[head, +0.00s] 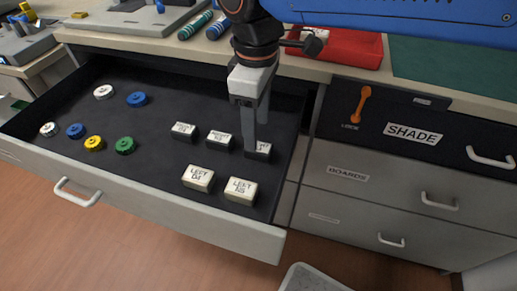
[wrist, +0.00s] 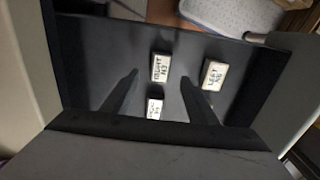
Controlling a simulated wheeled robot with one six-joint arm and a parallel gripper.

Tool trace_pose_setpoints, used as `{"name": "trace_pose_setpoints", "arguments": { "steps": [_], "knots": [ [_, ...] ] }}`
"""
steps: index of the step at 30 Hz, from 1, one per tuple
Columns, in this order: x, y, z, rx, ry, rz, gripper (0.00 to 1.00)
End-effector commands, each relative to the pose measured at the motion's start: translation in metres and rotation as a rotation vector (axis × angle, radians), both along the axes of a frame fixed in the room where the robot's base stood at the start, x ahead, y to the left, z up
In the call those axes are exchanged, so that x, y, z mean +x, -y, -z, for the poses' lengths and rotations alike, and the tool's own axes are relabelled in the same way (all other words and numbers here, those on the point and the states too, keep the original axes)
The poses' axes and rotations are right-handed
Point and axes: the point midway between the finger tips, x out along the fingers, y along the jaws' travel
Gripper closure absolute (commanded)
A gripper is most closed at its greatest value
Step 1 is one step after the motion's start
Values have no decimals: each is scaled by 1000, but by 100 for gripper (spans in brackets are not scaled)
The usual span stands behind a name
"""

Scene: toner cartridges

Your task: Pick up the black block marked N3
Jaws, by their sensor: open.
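The block marked N3 shows a pale label reading RIGHT N3 in the wrist view (wrist: 160,67), with a dark side. It appears to be the rightmost back-row block (head: 265,149) in the head view, dark-sided and partly hidden behind a finger. My gripper (head: 254,145) is open and points down into the drawer over this block. In the wrist view its fingertips (wrist: 159,77) lie to the left and right of the block, with gaps on both sides. I cannot tell whether the tips are down at its height.
In the open drawer (head: 160,197), two similar dark blocks (head: 219,139) (head: 184,131) stand left of it. Two cream blocks, LEFT N5 (head: 241,190) and LEFT D4 (head: 198,178), stand in front. Several coloured round pieces (head: 125,145) lie further left. The drawer's right wall is close.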

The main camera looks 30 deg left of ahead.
Motion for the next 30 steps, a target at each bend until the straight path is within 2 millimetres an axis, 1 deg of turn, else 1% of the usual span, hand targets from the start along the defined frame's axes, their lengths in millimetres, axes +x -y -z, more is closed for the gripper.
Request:
{"name": "trace_pose_setpoints", "arguments": {
  "steps": [5, 9, 13, 17, 23, 26, 27, 28, 29, 30],
  "knots": [
    [0, 2, 13, -2, -1, 0, 47],
    [0, 4, 33, -2, -1, 0, 47],
    [0, 4, 47, -2, -1, 0, 47],
    [0, 4, 54, -1, -1, 0, 47],
    [0, 4, 54, 0, 0, 0, 47],
    [0, 4, 53, 0, 0, 0, 68],
    [0, 4, 53, 0, 0, 0, 78],
    [0, 4, 53, 0, 0, 0, 85],
    [0, 4, 53, 0, 0, 0, 91],
    [0, 4, 53, 0, 0, 0, 91]
  ]
}}
